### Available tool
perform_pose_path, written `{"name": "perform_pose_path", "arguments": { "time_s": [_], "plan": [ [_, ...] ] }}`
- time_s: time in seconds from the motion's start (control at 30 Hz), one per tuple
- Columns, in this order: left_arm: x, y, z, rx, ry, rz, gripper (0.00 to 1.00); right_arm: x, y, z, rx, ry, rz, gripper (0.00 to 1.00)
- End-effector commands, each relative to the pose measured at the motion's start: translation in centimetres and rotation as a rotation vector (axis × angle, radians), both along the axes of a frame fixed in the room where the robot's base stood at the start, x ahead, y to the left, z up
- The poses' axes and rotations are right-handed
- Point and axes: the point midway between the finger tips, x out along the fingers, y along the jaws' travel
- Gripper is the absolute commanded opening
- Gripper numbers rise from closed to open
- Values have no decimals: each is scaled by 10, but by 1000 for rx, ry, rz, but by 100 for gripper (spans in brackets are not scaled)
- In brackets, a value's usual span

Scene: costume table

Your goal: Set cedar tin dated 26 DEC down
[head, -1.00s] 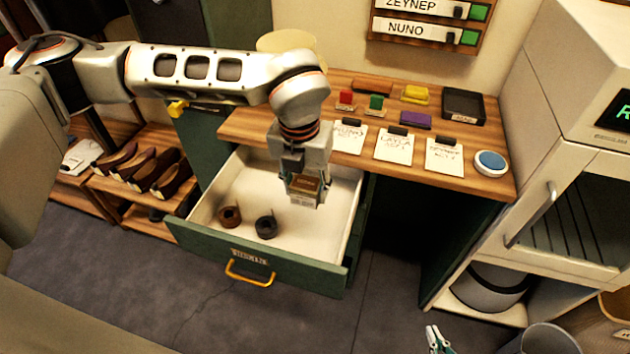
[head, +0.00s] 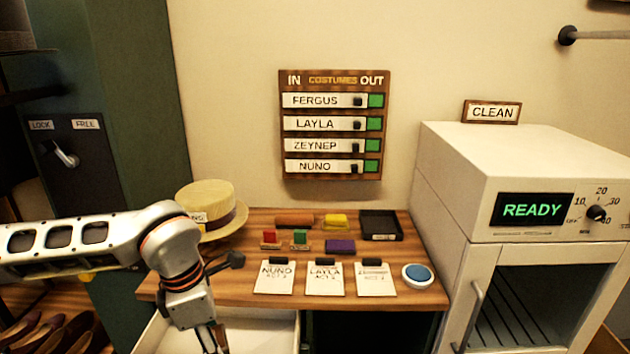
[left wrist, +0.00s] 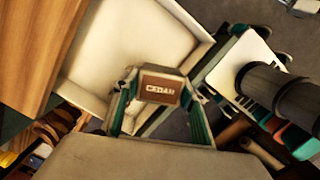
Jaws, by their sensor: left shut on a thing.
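My left gripper (left wrist: 158,98) is shut on a small tin (left wrist: 160,86) with a brown label reading CEDAR, between its two fingers in the left wrist view. No date can be read on it. The pale inside of the open drawer (left wrist: 115,40) shows beyond the tin. In the head view my left wrist is at the bottom edge, in front of the table, and its fingertips are cut off. The drawer (head: 262,334) shows only in part there. My right gripper is not seen.
A white cabinet (head: 460,185) reading READY stands at right. A name board (head: 333,125) hangs on the wall.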

Motion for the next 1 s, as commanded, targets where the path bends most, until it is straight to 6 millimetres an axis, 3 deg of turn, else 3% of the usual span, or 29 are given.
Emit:
{"name": "perform_pose_path", "arguments": {
  "time_s": [1.0],
  "plan": [
    [-12, 52, 9, 1, 0, -1648, 19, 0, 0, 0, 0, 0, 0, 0]
  ]
}}
